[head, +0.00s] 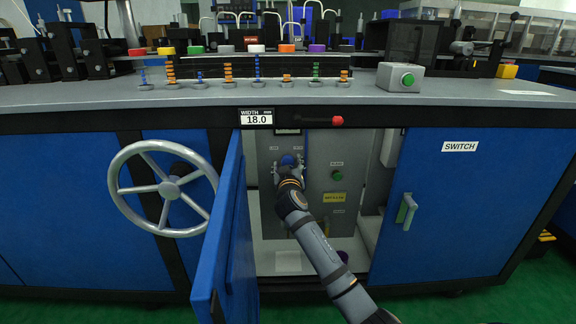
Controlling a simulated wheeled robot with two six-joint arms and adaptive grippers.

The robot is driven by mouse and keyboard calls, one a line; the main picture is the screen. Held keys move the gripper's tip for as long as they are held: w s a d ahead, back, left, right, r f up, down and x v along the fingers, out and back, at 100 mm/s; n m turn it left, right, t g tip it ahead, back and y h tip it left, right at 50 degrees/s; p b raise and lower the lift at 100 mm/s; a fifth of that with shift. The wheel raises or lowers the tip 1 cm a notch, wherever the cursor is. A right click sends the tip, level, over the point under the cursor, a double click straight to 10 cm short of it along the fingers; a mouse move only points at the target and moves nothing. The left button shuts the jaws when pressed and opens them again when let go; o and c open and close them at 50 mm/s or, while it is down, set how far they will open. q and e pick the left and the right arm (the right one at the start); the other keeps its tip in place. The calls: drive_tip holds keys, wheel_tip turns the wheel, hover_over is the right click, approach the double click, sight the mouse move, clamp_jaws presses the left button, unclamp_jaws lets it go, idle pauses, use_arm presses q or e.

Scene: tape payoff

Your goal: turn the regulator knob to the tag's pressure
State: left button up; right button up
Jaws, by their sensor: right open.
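The open cabinet shows a grey panel (318,185). A small round blue knob (288,160), which looks like the regulator knob, sits in its upper left. My right gripper (288,166) is open in front of the panel, with its fingers at the two sides of the knob. I cannot tell if they touch it. My right arm hides the panel below the knob. A yellow label (334,198) sits lower right of the knob; its writing is too small to read. A dial window (288,131) shows partly under the worktop edge, its reading unclear. My left gripper is out of view.
The blue cabinet door (222,245) stands open left of my arm. A handwheel (165,188) is farther left. A green button (337,175) and a red knob (337,121) lie right of the gripper. The right door (460,215), labelled SWITCH, is shut.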

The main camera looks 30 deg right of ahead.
drive_tip(key=v, duration=1.2)
drive_tip(key=shift+f, duration=0.15)
